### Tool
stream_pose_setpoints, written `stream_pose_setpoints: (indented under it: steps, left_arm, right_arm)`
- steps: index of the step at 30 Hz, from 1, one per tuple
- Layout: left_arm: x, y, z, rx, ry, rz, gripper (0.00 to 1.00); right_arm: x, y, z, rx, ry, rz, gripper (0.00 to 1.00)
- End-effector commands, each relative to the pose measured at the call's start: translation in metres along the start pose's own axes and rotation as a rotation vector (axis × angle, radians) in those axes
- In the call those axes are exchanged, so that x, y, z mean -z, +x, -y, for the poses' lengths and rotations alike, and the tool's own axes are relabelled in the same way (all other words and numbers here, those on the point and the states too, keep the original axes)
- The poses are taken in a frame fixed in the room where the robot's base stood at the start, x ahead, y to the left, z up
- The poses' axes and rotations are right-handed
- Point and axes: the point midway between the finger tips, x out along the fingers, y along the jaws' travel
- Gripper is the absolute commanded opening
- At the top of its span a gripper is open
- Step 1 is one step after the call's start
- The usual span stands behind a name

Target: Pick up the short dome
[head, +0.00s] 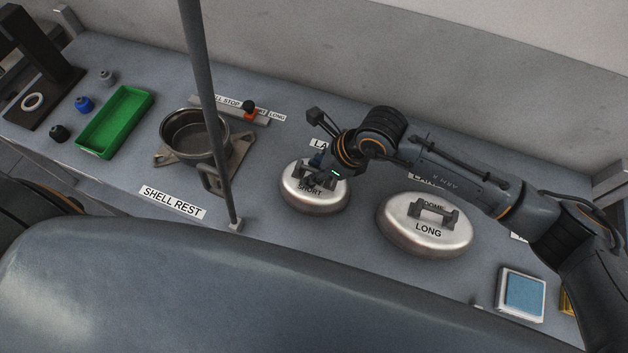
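The short dome (315,202) is a round silver lid marked SHORT, lying on the grey bench in the middle of the head view. My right gripper (312,179) is over its top, at the place of its handle. The fingers and the handle overlap in the picture and are small and dark, so I cannot tell whether the gripper is open or shut on the handle. The dome appears to rest on the bench. My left gripper is not in view.
The long dome (425,240) with its grey handle lies to the right. A metal shell (193,133) sits in a rest to the left, near a thin upright post (208,95). A green tray (116,122), small bottles (84,104) and a blue pad (523,294) are also on the bench.

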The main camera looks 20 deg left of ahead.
Motion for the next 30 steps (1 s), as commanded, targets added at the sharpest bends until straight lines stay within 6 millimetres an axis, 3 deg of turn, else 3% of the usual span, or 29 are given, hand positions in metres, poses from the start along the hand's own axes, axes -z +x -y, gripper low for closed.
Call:
stream_pose_setpoints:
  steps: [4, 10, 25, 30]
  left_arm:
    - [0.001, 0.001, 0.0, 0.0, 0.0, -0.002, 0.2]
    - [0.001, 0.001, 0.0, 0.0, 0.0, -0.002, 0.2]
    - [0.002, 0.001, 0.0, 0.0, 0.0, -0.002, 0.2]
    - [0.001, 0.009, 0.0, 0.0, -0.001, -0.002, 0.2]
  right_arm:
    - [0.0, 0.0, 0.0, 0.0, 0.0, 0.0, 0.37]
    - [0.0, 0.0, 0.0, 0.0, 0.0, 0.0, 0.0]
    - [-0.003, -0.003, 0.001, 0.002, -0.002, 0.006, 0.0]
    - [-0.011, -0.016, 0.002, 0.004, -0.004, 0.009, 0.0]
